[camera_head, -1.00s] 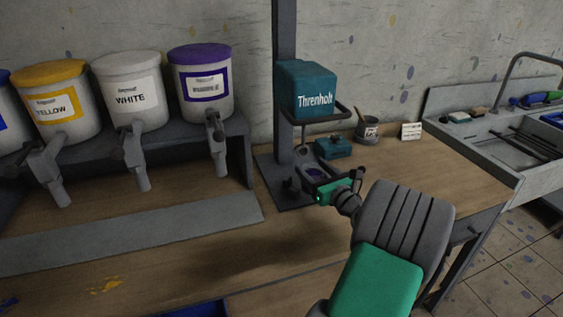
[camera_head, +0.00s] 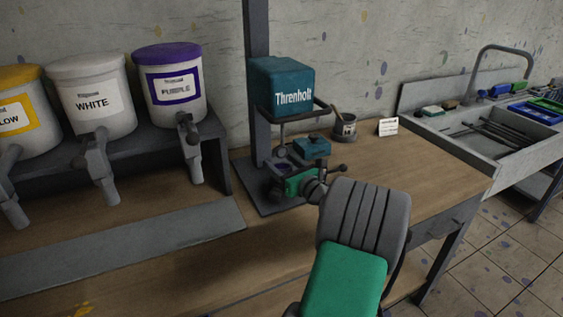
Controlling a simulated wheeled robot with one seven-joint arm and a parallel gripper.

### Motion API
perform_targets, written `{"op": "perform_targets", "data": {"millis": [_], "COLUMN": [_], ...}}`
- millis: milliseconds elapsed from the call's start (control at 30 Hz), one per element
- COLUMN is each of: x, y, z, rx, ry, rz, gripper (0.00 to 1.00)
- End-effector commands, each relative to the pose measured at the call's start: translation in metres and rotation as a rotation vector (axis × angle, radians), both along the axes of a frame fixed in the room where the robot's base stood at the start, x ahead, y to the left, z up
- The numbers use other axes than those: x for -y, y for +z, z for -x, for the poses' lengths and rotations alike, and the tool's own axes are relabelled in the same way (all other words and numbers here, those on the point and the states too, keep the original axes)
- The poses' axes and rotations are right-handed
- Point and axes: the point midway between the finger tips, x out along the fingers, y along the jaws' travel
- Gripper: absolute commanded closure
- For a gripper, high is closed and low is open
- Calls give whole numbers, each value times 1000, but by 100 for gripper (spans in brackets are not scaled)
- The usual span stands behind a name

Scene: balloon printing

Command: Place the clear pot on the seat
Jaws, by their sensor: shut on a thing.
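My gripper (camera_head: 284,178), with a green body, reaches the foot of the blue Threnholt machine (camera_head: 283,88). It is shut on a small pot (camera_head: 283,167), of which only a dark purple patch shows; the fingers and gripper body hide the rest. The pot is low, over the machine's dark base plate (camera_head: 258,199), below the dark frame under the blue head. I cannot clearly make out the seat, nor tell whether the pot touches it.
A small blue block (camera_head: 311,147) stands just behind my gripper. A grey cup (camera_head: 345,128) and a white card (camera_head: 388,126) are further right. White (camera_head: 92,97) and purple-lidded (camera_head: 170,85) paint buckets with taps stand left. The bench right of the machine is mostly clear.

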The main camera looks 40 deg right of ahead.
Motion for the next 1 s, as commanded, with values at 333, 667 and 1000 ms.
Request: {"op": "perform_targets", "data": {"millis": [333, 667, 1000], "x": [1, 1, -1], "y": [-4, -4, 7], "z": [1, 1, 34], "rx": [1, 1, 0], "ry": [-2, -3, -9], "rz": [0, 0, -2], "gripper": [28, 15, 15]}}
